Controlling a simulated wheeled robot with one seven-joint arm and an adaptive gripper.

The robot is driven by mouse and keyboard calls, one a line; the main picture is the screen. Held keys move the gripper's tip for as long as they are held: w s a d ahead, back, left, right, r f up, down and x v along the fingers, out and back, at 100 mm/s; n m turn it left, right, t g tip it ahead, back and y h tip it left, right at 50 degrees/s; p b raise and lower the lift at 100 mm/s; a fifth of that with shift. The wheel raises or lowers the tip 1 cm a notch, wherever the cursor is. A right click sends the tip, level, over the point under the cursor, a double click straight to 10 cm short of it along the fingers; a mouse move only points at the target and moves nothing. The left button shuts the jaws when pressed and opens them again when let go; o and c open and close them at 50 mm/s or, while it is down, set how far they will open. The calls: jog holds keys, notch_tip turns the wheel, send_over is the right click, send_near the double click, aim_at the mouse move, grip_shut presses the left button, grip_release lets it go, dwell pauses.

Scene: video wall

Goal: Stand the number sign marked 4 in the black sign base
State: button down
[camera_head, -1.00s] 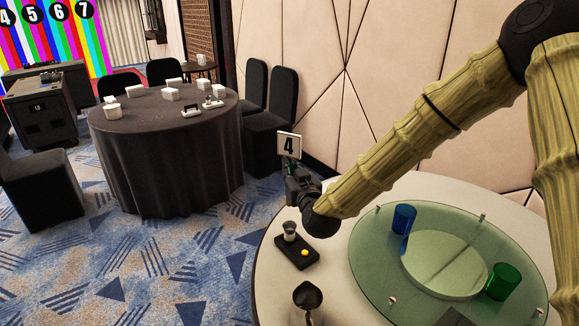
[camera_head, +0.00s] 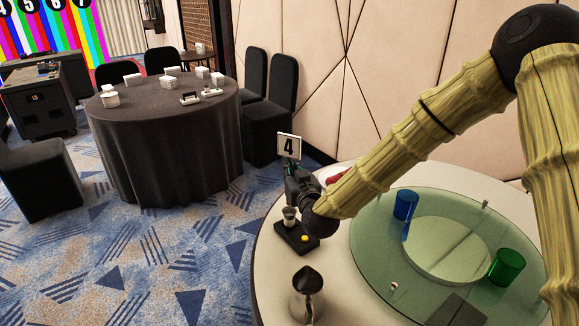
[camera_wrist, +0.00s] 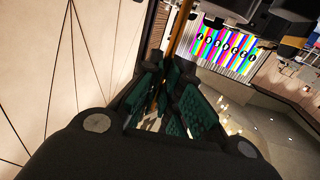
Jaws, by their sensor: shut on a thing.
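The number sign marked 4 (camera_head: 289,146) is a white square plate with a dark edge, upright above my gripper (camera_head: 291,168). My gripper is shut on the sign's thin stem, which shows as a gold-brown rod (camera_wrist: 180,30) between the green finger pads in the wrist view. The gripper is over the far left edge of the near white table.
The dark-clothed round table (camera_head: 160,125) holds several white cards and blocks. Black chairs (camera_head: 268,110) stand by the wall. The white table holds a black tray (camera_head: 283,240), a metal jug (camera_head: 307,297), and a glass turntable (camera_head: 375,245) with blue and green cups.

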jog(key=shift+f+b, duration=1.9)
jog(key=shift+f, duration=1.1)
jog(key=shift+f+b, duration=1.45)
jog(key=shift+f, duration=0.8)
jog(key=c, duration=1.5)
grip_release()
jog(key=shift+c, duration=0.2)
jog(key=v, duration=0.8)
jog(key=shift+r, duration=0.1)
